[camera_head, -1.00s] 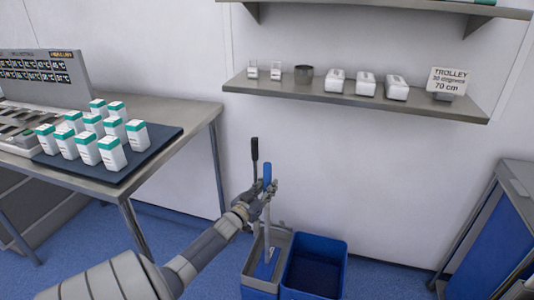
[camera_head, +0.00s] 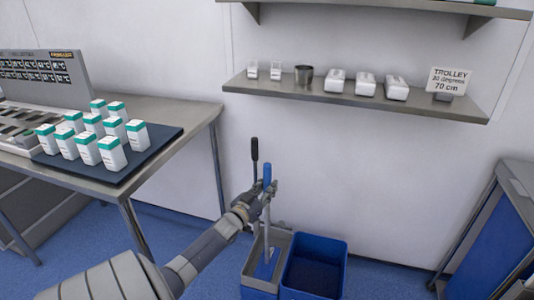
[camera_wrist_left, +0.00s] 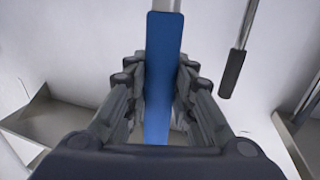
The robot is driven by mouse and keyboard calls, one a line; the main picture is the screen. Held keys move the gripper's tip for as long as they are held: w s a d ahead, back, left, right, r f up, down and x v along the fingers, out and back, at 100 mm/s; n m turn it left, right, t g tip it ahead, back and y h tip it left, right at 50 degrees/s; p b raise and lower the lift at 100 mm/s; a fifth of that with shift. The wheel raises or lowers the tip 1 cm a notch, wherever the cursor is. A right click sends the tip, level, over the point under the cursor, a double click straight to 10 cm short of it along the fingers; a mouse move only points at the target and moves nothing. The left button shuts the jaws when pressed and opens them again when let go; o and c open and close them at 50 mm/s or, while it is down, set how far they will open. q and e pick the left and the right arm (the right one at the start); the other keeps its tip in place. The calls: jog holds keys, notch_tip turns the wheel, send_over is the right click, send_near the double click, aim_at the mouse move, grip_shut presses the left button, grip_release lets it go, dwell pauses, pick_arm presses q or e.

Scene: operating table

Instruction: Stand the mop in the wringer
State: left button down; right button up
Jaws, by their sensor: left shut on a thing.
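The mop (camera_head: 267,222) stands about upright, with a blue grip at its top and a pale shaft below. Its lower end is inside the grey wringer (camera_head: 250,262) on the blue bucket; a blue part shows in there. My left gripper (camera_head: 268,190) is shut on the mop's handle near the blue grip. In the left wrist view the blue grip (camera_wrist_left: 164,70) runs between the fingers of my left gripper (camera_wrist_left: 160,95). A black-handled lever (camera_head: 254,150) rises beside the mop, apart from it. Whether the mop head rests on the wringer's floor I cannot tell. My right gripper is not in view.
A second blue bucket (camera_head: 315,268) stands open to the right of the wringer. A steel table (camera_head: 170,112) with several white-and-green boxes is at the left. A wall shelf (camera_head: 300,88) hangs above. A blue trolley (camera_head: 490,235) is at the right.

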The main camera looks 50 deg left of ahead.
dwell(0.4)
pick_arm(q)
jog(key=c, duration=1.3)
grip_release()
jog(key=shift+f, duration=0.15)
jog(key=v, duration=1.2)
